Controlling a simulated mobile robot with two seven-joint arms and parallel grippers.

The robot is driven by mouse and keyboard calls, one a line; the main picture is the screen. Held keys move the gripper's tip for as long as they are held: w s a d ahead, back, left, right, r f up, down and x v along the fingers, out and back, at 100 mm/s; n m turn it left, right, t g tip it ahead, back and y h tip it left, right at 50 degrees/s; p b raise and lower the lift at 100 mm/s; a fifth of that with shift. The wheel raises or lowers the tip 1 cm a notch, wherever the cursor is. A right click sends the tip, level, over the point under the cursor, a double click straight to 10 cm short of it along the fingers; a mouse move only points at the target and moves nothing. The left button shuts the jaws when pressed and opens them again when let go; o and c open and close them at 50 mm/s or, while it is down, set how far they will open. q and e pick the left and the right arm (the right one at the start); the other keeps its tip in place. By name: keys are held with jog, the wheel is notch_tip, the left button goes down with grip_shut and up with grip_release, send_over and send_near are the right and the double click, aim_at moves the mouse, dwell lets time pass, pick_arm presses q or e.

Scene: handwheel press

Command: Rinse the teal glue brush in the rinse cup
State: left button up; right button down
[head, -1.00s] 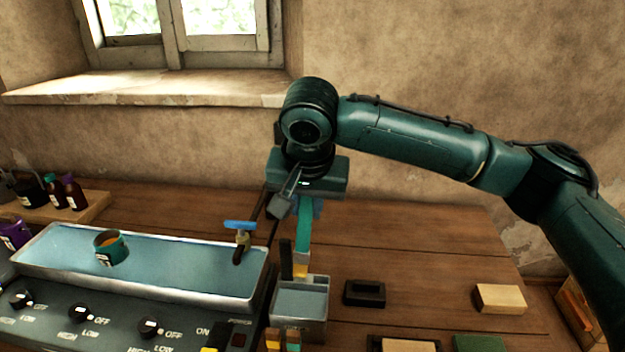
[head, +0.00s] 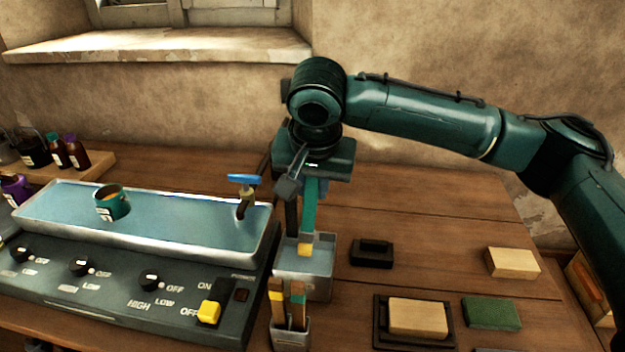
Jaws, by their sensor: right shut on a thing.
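My right gripper (head: 310,186) points down and is shut on the teal glue brush (head: 309,210). The brush hangs upright, with its yellow-tan tip (head: 305,250) at the bottom. The square metal rinse cup (head: 317,289) stands on the table directly below. In the picture the tip lies within the cup's opening, over the greyish water. I cannot tell whether it touches the water. My left gripper is not in view.
A holder (head: 291,337) with other brushes stands just in front of the cup. A long water trough (head: 150,245) with a blue-handled tap (head: 243,180) and a teal pot (head: 111,203) lies left. A black block (head: 371,253) and tan block (head: 513,263) lie right.

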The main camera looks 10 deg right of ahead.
aim_at(313, 211)
pick_arm(q)
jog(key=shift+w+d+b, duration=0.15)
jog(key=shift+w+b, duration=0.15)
jog(key=shift+b, duration=0.3)
pick_arm(e)
jog(key=shift+f, duration=2.9)
